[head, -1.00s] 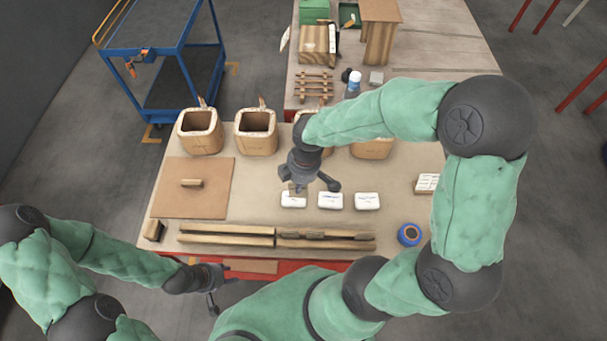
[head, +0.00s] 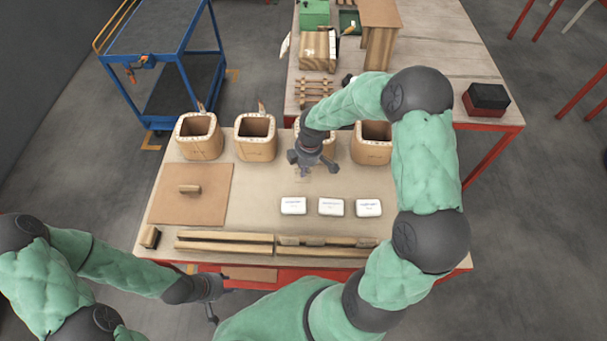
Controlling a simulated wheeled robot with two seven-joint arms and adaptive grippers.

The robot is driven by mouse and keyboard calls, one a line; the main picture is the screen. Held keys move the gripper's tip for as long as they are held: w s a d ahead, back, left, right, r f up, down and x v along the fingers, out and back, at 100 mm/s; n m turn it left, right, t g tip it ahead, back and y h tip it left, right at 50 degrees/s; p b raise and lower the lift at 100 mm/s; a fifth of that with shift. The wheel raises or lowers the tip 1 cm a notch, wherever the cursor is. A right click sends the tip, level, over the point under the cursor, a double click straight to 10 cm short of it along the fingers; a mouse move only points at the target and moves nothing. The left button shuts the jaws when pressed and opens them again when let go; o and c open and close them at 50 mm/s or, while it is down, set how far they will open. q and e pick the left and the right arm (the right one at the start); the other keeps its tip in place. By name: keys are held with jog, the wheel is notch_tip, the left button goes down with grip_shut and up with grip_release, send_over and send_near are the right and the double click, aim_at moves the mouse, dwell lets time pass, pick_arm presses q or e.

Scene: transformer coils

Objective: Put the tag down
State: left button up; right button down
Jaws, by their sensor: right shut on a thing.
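My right gripper (head: 312,165) is over the back half of the table, in front of the third wooden coil (head: 328,143). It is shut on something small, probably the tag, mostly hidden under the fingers. Three white labelled plates lie in a row in front of it: left (head: 293,206), middle (head: 331,207) and right (head: 368,208). Their print is too small to read. My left gripper (head: 212,300) is low at the table's front edge, away from the plates; its fingers are too small to judge.
Two more coils (head: 199,137) (head: 255,138) stand at the back left, another (head: 371,143) at the right. A brown board (head: 215,205) with a wooden block lies left. Wooden bars (head: 225,246) line the front. Bare tabletop surrounds the plates.

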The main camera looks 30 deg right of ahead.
jog(key=shift+f, duration=1.4)
jog(key=shift+f+b, duration=0.1)
jog(key=shift+b, duration=0.2)
jog(key=shift+f, duration=0.35)
jog(key=shift+f+b, duration=0.15)
jog(key=shift+b, duration=0.2)
jog(key=c, duration=1.4)
grip_release()
